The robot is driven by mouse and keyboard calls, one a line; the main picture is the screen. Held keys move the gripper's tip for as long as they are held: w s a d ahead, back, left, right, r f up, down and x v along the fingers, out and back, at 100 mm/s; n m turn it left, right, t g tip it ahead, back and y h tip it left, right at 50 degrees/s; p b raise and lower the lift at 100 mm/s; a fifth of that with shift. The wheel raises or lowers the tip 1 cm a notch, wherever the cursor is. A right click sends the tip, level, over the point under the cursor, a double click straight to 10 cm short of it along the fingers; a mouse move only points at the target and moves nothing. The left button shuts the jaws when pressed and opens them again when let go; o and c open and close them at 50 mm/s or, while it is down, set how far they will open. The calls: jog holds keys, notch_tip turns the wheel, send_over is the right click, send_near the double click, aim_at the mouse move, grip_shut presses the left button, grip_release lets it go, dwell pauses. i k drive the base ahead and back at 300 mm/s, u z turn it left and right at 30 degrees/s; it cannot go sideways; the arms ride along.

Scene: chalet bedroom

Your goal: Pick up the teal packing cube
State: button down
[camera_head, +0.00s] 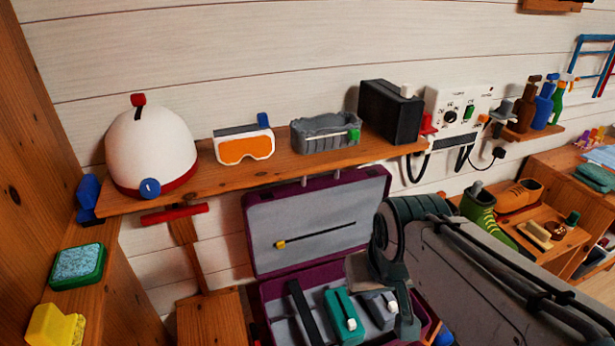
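The teal packing cube (340,313) lies in the lower half of an open purple suitcase (275,300), at the bottom of the head view. It has a dark strip along its top and a pale pull at its near end. My gripper (385,292) is at the end of my grey arm, over the right part of the suitcase, just right of the teal cube in the picture. It partly covers a grey cube (378,308) beside the teal one. Its fingertips are hard to make out, and I cannot tell whether it touches anything.
The suitcase's raised lid (320,230) stands behind its base. A wooden shelf (235,180) above holds a white helmet (150,150), orange goggles (245,148), a grey basket (325,133) and a black box (390,112). Green boots (482,212) stand at right, beyond my arm.

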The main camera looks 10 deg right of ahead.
aim_at(340, 306)
jog(key=k, duration=1.25)
jog(key=z, duration=0.7)
jog(key=i, duration=1.6)
jog(key=u, duration=0.65)
